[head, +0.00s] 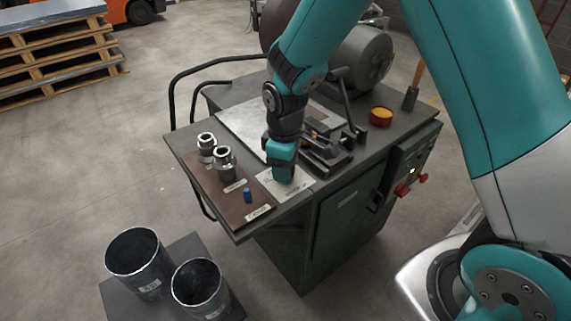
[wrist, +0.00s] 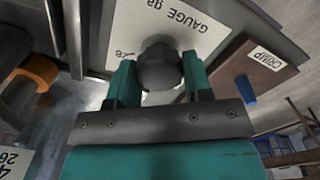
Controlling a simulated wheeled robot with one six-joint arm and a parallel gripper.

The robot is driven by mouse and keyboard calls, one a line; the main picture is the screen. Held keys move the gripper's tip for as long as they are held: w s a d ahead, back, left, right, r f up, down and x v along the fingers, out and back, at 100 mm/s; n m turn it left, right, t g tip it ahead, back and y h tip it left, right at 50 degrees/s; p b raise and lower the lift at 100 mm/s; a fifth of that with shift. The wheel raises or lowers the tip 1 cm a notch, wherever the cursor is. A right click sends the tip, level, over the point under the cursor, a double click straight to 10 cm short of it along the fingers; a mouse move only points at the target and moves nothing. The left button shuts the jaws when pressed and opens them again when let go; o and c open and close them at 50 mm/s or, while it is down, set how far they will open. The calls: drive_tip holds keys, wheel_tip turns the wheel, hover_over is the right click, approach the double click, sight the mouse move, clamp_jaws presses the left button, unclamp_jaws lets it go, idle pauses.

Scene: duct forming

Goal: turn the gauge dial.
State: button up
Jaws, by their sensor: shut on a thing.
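The gauge dial is a dark round knob (wrist: 159,66) on a pale plate (wrist: 205,15) lettered "GAUGE ga". My gripper (wrist: 160,82) has teal fingers on either side of the knob and is shut on it. In the head view my gripper (head: 284,172) reaches down onto the pale plate (head: 298,187) at the machine's front corner. The knob is hidden there behind the gripper. The dial's pointer and most of its scale cannot be read.
A brown board (head: 213,190) left of the plate holds two metal fittings (head: 224,160) and a blue peg (head: 247,195). The clamp tooling (head: 325,140) stands close behind right. Two open duct cylinders (head: 140,262) stand on a low stand at front left.

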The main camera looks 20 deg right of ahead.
drive_tip(key=o, duration=0.9)
wheel_tip(320, 180, up, 18)
drive_tip(key=shift+f+p, duration=0.25)
drive_tip(key=shift+p, duration=0.5)
